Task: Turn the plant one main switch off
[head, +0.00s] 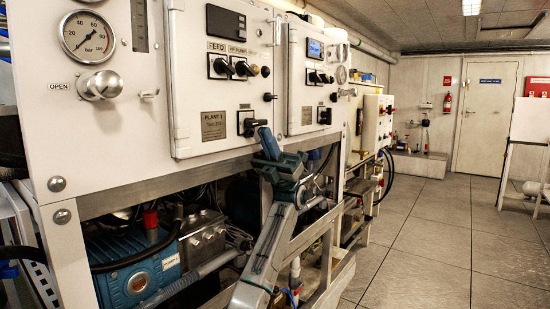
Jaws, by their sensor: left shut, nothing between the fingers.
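The plant one cabinet (205,90) is a white panel with a "PLANT 1" plate (213,125) low on its front. Just right of the plate is a black rotary switch (249,122), the plant one main switch. Its exact handle angle is too small to tell. My left gripper (267,143) is shut and empty. In the picture its tip is just below and right of the switch; I cannot tell whether they touch. My right gripper is not in view.
Above are the feed switch (218,66) and pump switch (241,69). The second cabinet (305,70) stands right, with its own switch (324,116). A blue pump (135,275) and pipes fill the open frame below. The tiled floor (430,240) at right is clear.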

